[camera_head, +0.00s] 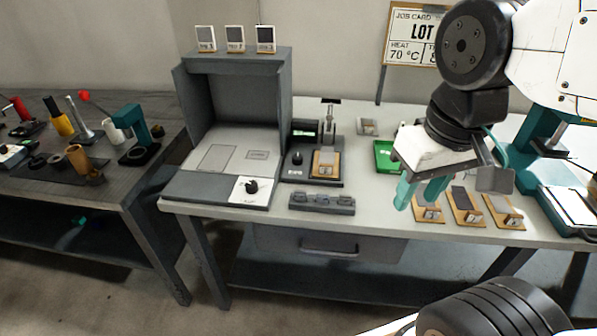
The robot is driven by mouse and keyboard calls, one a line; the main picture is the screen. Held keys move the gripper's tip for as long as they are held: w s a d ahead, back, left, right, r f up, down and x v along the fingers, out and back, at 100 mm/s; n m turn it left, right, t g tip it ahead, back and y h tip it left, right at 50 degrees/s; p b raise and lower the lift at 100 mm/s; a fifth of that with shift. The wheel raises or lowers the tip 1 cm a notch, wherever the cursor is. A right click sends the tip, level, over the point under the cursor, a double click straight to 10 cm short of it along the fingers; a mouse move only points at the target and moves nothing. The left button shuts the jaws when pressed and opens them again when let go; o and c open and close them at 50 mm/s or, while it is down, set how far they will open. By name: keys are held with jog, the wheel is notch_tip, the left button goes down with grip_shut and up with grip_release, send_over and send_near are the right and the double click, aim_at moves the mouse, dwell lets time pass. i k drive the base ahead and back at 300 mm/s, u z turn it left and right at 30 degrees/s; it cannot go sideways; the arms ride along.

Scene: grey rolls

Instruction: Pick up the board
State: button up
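Several small tan boards with grey faces are in view. Three stand in a row near the table's front edge, right of centre: a left one (429,214), a middle one (465,207) and a right one (503,212). Another tan board (325,164) sits on the dark press fixture (302,172). The view does not settle which one is the task's board. My gripper (418,195) has teal fingers pointing down, just above and left of the row, overlapping the left board in the picture. A gap shows between the fingers, and nothing is seen held.
A grey open-fronted booth (236,130) with a dial stands left on the white table (245,213). A grey block holder (321,202) lies at the front edge, a green tray (385,157) behind my gripper. A teal press (540,150) stands right. A dark bench (130,190) holds tools.

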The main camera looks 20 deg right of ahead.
aim_at(327, 160)
jog(key=u, duration=1.55)
jog(key=k, duration=0.65)
jog(key=z, duration=0.75)
jog(key=i, duration=1)
